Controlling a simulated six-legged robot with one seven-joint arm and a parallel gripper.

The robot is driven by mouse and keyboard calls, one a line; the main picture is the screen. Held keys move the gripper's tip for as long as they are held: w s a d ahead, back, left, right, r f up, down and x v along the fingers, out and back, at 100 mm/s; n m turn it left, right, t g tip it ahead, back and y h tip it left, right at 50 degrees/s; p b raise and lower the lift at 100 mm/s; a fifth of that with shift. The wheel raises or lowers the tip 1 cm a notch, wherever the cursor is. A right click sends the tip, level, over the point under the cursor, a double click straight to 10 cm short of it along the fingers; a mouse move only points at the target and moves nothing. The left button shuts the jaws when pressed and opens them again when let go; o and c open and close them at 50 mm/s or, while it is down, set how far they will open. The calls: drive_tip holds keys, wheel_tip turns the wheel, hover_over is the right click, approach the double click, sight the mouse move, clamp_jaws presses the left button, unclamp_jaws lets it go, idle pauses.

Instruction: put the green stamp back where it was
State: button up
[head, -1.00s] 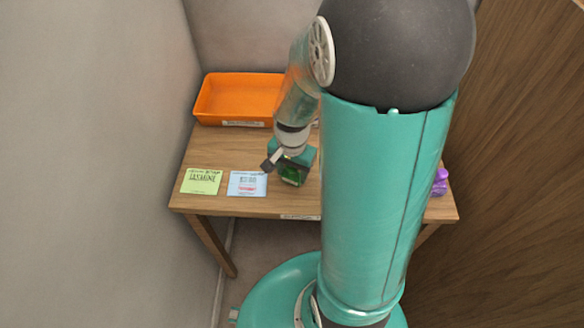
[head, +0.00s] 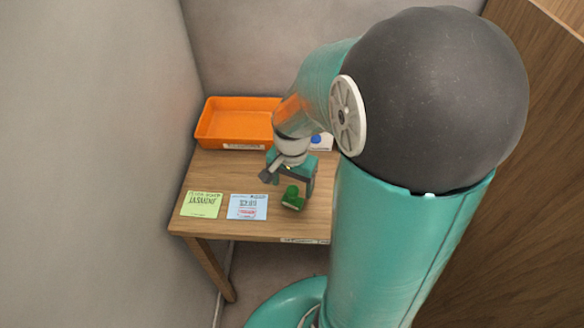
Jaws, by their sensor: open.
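The green stamp (head: 292,198) stands on the wooden table, to the right of a blue-white card. My gripper (head: 286,184) is open just above and behind the stamp, with its fingers apart. The stamp shows clear below the gripper and looks free of it. Whether a finger still touches it I cannot tell.
A light blue card (head: 248,207) with a red mark and a yellow-green note (head: 202,204) lie near the front edge of the table (head: 215,168). An orange tray (head: 234,143) stands at the back left. A blue round thing (head: 316,139) is partly hidden behind my arm. My arm hides the right side of the table.

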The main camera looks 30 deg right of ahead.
sight(292, 190)
wheel_tip(292, 190, up, 7)
drive_tip(key=shift+f, duration=0.1)
drive_tip(key=s+a+r+n+t, duration=0.5)
drive_tip(key=s+a+r+n, duration=0.2)
drive_tip(key=a+r+n, duration=0.3)
wheel_tip(292, 190, up, 2)
drive_tip(key=shift+s+a+r+n+t, duration=0.15)
drive_tip(key=shift+a+n+t, duration=0.15)
drive_tip(key=shift+n, duration=0.4)
